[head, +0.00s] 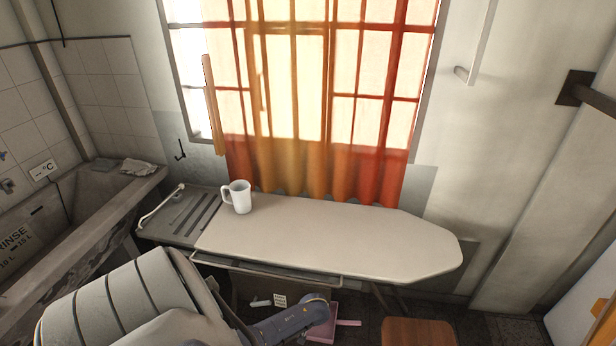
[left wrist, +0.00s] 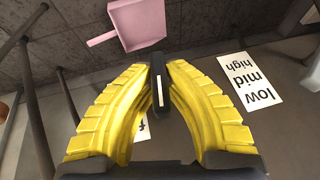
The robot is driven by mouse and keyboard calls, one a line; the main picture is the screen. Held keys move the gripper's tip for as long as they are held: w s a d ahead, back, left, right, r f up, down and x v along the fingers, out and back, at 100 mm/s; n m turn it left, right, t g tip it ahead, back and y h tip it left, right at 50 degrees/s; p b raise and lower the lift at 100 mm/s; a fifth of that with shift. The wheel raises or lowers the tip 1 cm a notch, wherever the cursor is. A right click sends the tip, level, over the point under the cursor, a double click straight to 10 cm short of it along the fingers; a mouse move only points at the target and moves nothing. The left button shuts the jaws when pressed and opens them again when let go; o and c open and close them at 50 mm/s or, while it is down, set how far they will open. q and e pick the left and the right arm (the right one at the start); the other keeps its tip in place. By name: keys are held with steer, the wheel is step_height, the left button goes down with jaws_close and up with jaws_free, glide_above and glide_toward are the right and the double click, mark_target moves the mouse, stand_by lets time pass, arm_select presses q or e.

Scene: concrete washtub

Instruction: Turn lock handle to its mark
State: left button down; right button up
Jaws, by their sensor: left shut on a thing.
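My left gripper (left wrist: 158,68) shows in the left wrist view with two yellow ribbed fingers closed around a dark bar-shaped handle (left wrist: 158,88). A pale line runs along the handle, which looks like the lock handle. A white card (left wrist: 250,79) reading "low mid high" lies to the right of the fingers. Another white label (left wrist: 143,130) is mostly hidden behind the fingers. No mark for the handle can be made out. In the head view my left arm reaches in below the ironing board (head: 330,232), and its fingers cannot be made out there. My right gripper is not in view.
A white mug (head: 240,198) stands on the ironing board. A pink dustpan (left wrist: 138,22) lies on the floor beyond the fingers. A brown stool (head: 418,333) is at the lower right, and a concrete washtub (head: 90,225) is at the left. Dark legs stand left in the wrist view.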

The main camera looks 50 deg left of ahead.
arm_select(q)
steer(key=m+g+y, duration=0.1)
steer(key=g+y, duration=0.1)
steer(key=y, duration=0.1)
steer(key=shift+s+a+g+y, duration=0.1)
steer(key=shift+g+y, duration=0.2)
steer(key=shift+a, duration=0.1)
stand_by(0.5)
steer(key=c, duration=1.4)
jaws_free()
steer(key=shift+v, duration=0.85)
steer(key=v, duration=1)
steer(key=shift+d, duration=0.25)
